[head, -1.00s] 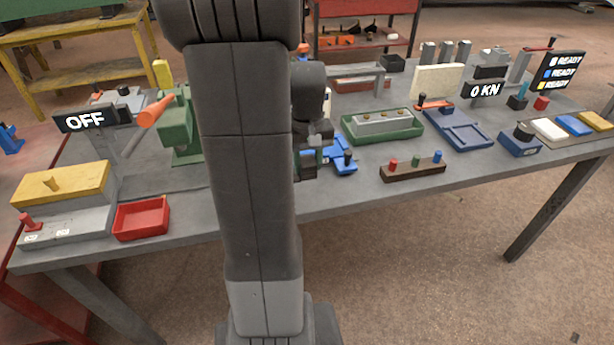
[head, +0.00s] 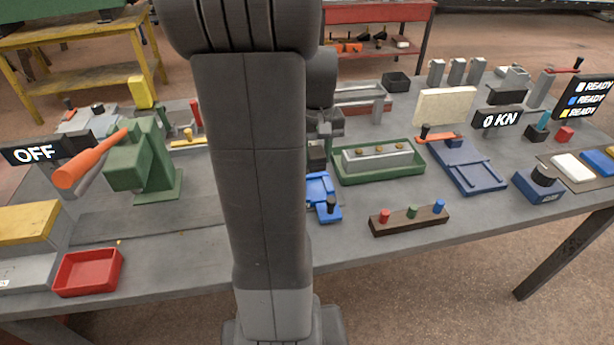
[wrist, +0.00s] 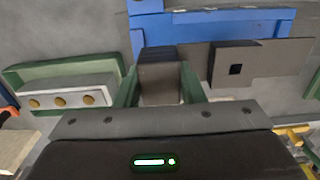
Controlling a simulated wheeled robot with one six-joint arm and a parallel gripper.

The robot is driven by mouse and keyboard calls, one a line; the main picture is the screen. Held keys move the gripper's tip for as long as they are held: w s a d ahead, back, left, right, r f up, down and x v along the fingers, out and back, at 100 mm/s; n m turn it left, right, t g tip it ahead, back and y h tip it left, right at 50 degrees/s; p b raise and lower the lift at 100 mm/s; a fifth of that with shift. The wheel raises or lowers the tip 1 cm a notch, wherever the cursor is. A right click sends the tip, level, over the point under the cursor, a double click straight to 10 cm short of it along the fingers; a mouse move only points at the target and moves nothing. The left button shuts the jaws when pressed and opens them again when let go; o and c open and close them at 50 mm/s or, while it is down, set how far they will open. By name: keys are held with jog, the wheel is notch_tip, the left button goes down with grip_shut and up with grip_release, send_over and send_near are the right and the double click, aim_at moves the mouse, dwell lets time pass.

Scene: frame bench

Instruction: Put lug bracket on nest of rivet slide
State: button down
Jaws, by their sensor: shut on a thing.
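My gripper (wrist: 160,88) is shut, its green fingers on either side of a grey-brown piece with a dark top, seemingly the lug bracket (wrist: 160,95). A blue fixture (wrist: 210,27) lies just beyond the held piece in the wrist view. In the head view this blue fixture (head: 318,188) has a black knob and is partly hidden by my arm. A blue railed slide (head: 470,168) with an orange handle stands further right. Which is the rivet slide is unclear, and its nest is not distinct.
A green tray (head: 385,177) with a silver block stands beside my gripper. A peg rack (head: 410,220) lies at the front edge. A green press (head: 145,165) with an orange lever and a red bin (head: 88,272) stand left. Bare bench (head: 180,245) shows at front left.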

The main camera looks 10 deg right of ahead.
jog(key=shift+f, duration=3.55)
jog(key=shift+f, duration=0.15)
jog(key=c, duration=0.9)
grip_release()
jog(key=shift+s+a+f, duration=0.1)
jog(key=shift+a, duration=0.1)
jog(key=shift+d+r, duration=0.1)
jog(key=shift+r, duration=0.25)
notch_tip(320, 180, up, 12)
jog(key=shift+f, duration=0.1)
